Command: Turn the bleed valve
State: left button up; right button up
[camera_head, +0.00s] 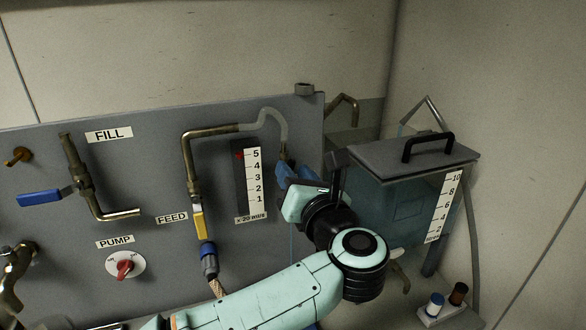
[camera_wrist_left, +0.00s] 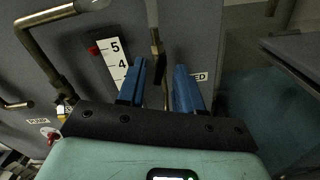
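My left gripper (camera_head: 288,174) reaches up to the panel just right of the level gauge (camera_head: 250,180). In the left wrist view its two blue fingers (camera_wrist_left: 161,85) stand apart, with a clear gap between them. A thin brass fitting (camera_wrist_left: 157,48) on a tube lies beyond and between the fingers; I cannot tell whether either finger touches it. It also shows in the head view (camera_head: 283,152), above the fingers. A label (camera_wrist_left: 198,77) ending in "ED" is partly hidden by the right finger. The bleed valve's handle cannot be made out. My right gripper is not in view.
The panel also carries a blue-handled FILL valve (camera_head: 40,198), a yellow-handled FEED valve (camera_head: 198,222) and a red PUMP knob (camera_head: 124,268). A lidded tank (camera_head: 400,215) stands close at the right of my left arm. Two small capped bottles (camera_head: 436,302) stand at lower right.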

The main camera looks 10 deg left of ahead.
pick_arm(q)
jog(key=shift+w+a, duration=0.35)
jog(key=shift+w, duration=0.25)
grip_shut()
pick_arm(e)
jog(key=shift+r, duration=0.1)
